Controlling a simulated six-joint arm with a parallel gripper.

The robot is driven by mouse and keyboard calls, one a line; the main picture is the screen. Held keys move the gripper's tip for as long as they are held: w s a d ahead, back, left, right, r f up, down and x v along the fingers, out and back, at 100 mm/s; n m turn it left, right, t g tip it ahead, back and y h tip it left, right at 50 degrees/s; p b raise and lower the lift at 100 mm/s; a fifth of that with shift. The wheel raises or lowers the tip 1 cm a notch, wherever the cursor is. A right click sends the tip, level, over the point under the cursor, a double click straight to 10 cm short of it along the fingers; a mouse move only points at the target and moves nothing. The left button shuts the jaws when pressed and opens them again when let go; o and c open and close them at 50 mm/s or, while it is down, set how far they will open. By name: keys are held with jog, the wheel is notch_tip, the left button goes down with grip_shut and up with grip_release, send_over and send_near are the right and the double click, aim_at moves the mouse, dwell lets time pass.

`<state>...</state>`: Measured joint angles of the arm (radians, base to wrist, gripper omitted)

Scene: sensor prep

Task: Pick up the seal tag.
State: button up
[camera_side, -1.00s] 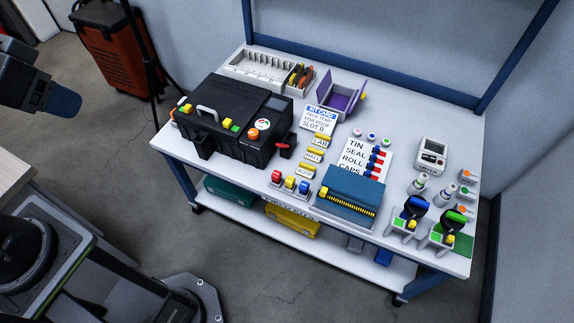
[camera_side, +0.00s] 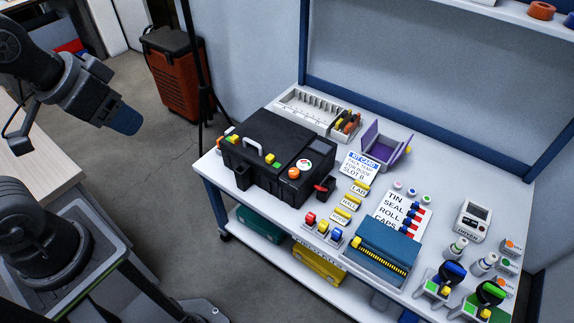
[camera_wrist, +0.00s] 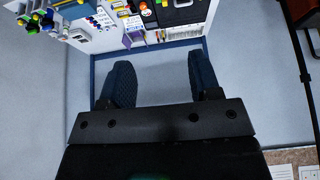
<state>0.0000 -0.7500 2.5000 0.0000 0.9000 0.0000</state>
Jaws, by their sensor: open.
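No part that I can name for certain as the seal tag shows. A small red piece (camera_side: 322,187) sits at the right end of the black case (camera_side: 262,160); I cannot tell whether it is the tag. A white card (camera_side: 396,212) printed TIN, SEAL, ROLL, CAPS lies right of the case, with red and blue pieces along its right edge. My gripper (camera_side: 124,119) hangs left of the bench, well apart from everything on it. In the wrist view my gripper (camera_wrist: 161,78) is open, with nothing between its blue fingers.
A purple open box (camera_side: 384,150), a white slotted tray (camera_side: 305,108) and a teal block (camera_side: 380,250) with a yellow-striped edge stand on the bench. Yellow-topped labels (camera_side: 348,200) lie mid-bench. A white meter (camera_side: 473,220) and bottles stand right. An orange-red cabinet (camera_side: 176,70) stands behind.

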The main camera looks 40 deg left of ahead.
jog(key=w+d+m+g+h, duration=0.2)
jog(key=w+d+m, duration=0.4)
jog(key=w, duration=0.7)
jog(key=m+g+h, duration=0.2)
jog(key=m+g, duration=0.2)
jog(key=m, duration=0.8)
send_over(337, 231)
jog(key=a, duration=0.2)
notch_tip(337, 231, down, 42)
jog(key=shift+h, duration=0.3)
jog(key=shift+x, duration=3.25)
jog(key=shift+a, duration=0.15)
